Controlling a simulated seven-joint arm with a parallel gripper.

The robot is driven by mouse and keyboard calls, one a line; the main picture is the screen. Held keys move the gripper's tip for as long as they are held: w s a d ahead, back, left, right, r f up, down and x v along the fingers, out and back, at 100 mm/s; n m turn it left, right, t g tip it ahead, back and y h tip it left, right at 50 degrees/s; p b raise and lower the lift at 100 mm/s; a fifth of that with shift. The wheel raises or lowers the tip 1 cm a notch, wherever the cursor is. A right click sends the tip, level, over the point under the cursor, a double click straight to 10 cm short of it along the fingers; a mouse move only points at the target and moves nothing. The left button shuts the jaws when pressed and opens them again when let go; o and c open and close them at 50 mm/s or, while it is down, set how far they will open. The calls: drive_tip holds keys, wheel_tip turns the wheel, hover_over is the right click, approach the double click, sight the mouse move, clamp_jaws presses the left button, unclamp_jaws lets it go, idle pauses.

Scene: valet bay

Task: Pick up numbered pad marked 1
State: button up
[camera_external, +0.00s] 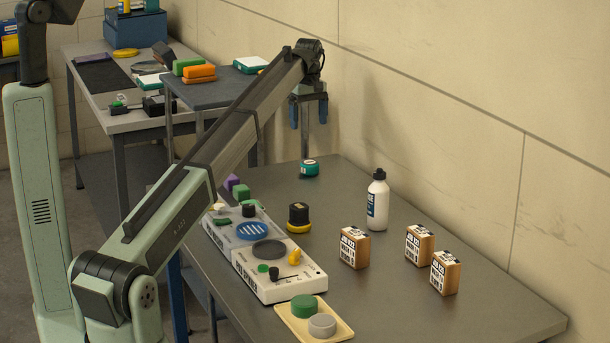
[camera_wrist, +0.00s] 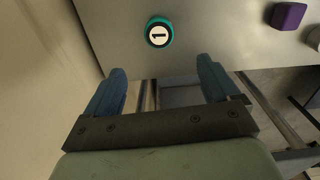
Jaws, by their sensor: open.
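The numbered pad marked 1 (camera_wrist: 159,32) is a round teal puck with a white top and a black "1". It lies on the grey table, ahead of my fingertips in the wrist view. In the external view the pad (camera_external: 309,169) sits near the table's far end. My gripper (camera_external: 309,120) hangs above and near it with fingers pointing down. In the wrist view my gripper (camera_wrist: 162,78) has its two blue fingers wide apart with nothing between them.
A purple block (camera_wrist: 288,16) lies right of the pad in the wrist view. A white bottle (camera_external: 377,202), a black-and-yellow round item (camera_external: 299,216) and several cardboard boxes (camera_external: 354,248) stand on the table. A white panel (camera_external: 265,285) lies along its left side. The wall runs close behind.

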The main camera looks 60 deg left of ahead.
hover_over(309, 162)
wheel_tip(309, 162, down, 8)
drive_tip(key=shift+f, duration=0.2)
drive_tip(key=shift+d+f, duration=0.2)
drive_tip(key=shift+f, duration=2.35)
drive_tip(key=c, duration=1.1)
drive_tip(key=shift+c, duration=0.2)
